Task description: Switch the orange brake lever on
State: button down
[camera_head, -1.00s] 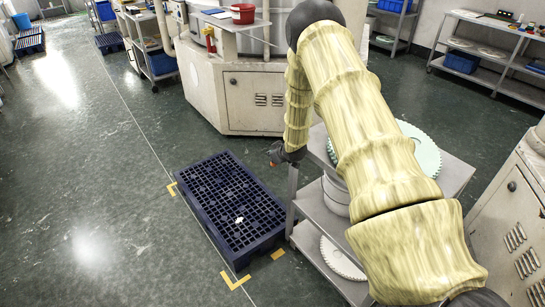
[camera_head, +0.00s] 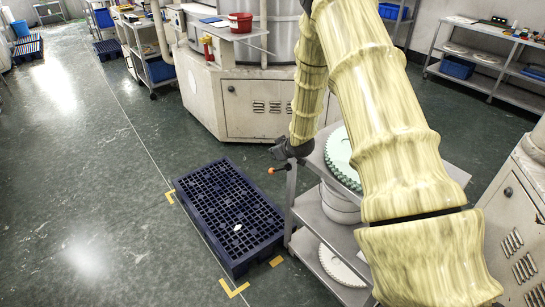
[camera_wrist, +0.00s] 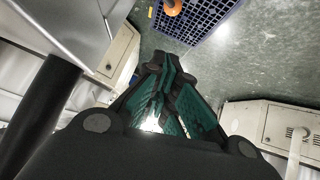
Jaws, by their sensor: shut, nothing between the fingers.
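The orange brake lever (camera_head: 279,170) sticks out to the left from the top corner of the grey trolley (camera_head: 315,212) in the head view. An orange round end, likely this lever, shows at the top of the wrist view (camera_wrist: 173,6). My gripper (camera_head: 279,153) is just above the lever in the head view, with a small gap that I cannot judge exactly. In the wrist view my gripper (camera_wrist: 168,64) has its green-padded fingers shut and empty. My arm hides part of the trolley.
A dark blue pallet (camera_head: 205,190) lies on the floor left of the trolley. Toothed discs (camera_head: 341,158) and pale rings stand on the trolley shelves. A cream machine cabinet (camera_head: 245,105) stands behind. The floor at left is clear.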

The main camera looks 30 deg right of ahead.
jog(key=shift+v, duration=1)
jog(key=shift+w, duration=0.1)
jog(key=s+a+f+m+g+y, duration=0.1)
jog(key=s+a+f+g, duration=0.4)
jog(key=s+a+f, duration=1.45)
jog(key=s+a+f+g, duration=0.1)
jog(key=s+a, duration=0.1)
jog(key=s, duration=0.7)
jog(key=s+a+f+g, duration=0.1)
jog(key=s+a+g, duration=0.1)
jog(key=s, duration=0.7)
jog(key=s+a+f+m+g, duration=0.1)
jog(key=s+a, duration=0.3)
jog(key=s, duration=0.5)
jog(key=shift+s, duration=0.4)
jog(key=shift+a, duration=0.1)
